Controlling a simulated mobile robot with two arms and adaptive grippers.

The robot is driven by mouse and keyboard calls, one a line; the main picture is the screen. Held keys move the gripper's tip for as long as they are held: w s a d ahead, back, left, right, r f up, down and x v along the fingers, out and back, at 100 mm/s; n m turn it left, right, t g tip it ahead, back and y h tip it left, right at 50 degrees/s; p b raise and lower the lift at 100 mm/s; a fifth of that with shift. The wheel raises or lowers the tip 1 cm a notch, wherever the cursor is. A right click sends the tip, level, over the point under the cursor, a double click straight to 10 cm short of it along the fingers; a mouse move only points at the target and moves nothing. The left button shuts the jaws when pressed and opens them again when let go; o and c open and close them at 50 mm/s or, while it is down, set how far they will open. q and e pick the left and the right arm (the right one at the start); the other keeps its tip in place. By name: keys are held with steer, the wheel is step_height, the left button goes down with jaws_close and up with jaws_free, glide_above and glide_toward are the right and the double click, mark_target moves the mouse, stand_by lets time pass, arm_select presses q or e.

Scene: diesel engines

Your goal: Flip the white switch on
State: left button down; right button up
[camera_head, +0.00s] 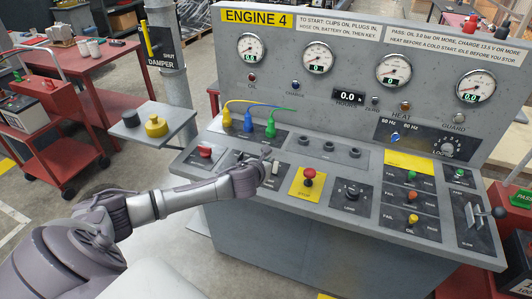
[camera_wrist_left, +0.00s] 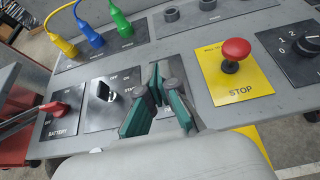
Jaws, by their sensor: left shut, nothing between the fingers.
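The white switch (camera_head: 275,167) is a small pale lever on the sloping console, between the key-switch plate and the yellow STOP plate. In the head view it shows just right of my left gripper (camera_head: 264,157). I cannot tell whether they touch. In the left wrist view my left gripper (camera_wrist_left: 166,95) is over the dark plate between the key switch and the STOP plate. Its green-padded fingers hide the white switch there. The gripper is shut with nothing held. My right gripper is not in view.
The red STOP button (camera_head: 309,176) stands up just right of the switch. A black key switch (camera_wrist_left: 103,92) and a red battery switch (camera_head: 205,151) are to the left. Blue, yellow and green plugs (camera_head: 248,122) with cables stand behind. The gauge panel (camera_head: 350,40) rises at the back.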

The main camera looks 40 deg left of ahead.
arm_select(q)
steer(key=r, duration=0.2)
steer(key=s+r, duration=0.1)
steer(key=r, duration=0.2)
steer(key=shift+a+r+b, duration=0.15)
steer(key=shift+b, duration=0.25)
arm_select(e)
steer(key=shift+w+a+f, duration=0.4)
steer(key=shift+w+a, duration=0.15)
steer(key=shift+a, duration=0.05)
arm_select(q)
steer(key=shift+s, duration=0.1)
